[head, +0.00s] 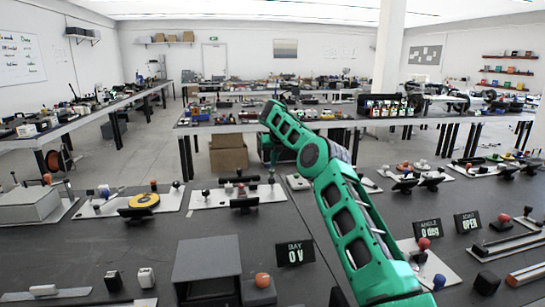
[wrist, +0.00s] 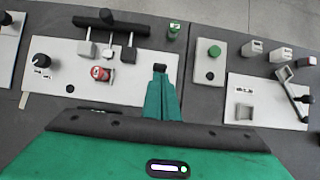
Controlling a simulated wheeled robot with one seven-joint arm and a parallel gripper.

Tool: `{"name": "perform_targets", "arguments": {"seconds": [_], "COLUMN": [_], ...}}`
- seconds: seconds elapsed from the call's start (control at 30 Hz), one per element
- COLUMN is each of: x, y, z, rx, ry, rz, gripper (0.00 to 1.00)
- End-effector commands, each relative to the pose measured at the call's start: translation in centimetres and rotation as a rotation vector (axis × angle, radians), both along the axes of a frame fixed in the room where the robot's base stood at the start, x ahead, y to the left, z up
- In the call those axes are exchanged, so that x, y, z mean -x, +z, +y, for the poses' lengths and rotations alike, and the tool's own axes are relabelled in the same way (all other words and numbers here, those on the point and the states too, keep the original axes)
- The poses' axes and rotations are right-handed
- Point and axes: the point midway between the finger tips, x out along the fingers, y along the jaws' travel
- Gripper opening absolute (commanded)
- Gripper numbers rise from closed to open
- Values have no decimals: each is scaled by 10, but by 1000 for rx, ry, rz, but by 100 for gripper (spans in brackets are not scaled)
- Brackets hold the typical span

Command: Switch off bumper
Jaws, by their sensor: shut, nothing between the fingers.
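No control readable as the bumper shows; the labels are too small to read. My gripper (wrist: 160,68) is shut and empty, over the right end of a white panel in the wrist view. That panel (wrist: 146,88) carries a black knob (wrist: 41,60), a black bar (wrist: 110,22) with grey and white-capped levers, and a red round control (wrist: 101,73). Right of my gripper, a narrow panel (wrist: 203,62) bears a green button (wrist: 214,51). In the head view my gripper (head: 271,178) is small beside the right end of the white panel (head: 221,204), its fingers hard to make out.
In the head view, a dark open box (head: 207,262) and a "BAY 0 V" display (head: 295,252) stand nearer. Other device panels fill the bench.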

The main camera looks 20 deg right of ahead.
Motion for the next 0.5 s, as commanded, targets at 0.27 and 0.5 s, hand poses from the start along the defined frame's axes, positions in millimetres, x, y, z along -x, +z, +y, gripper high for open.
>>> {"name": "perform_targets", "arguments": {"seconds": [0.27,0.5], "x": [-6,-7], "y": [25,34], "z": [0,1], "rx": [-1,-1], "ry": [1,3], "rz": [-4,-1], "gripper": [0,0]}}
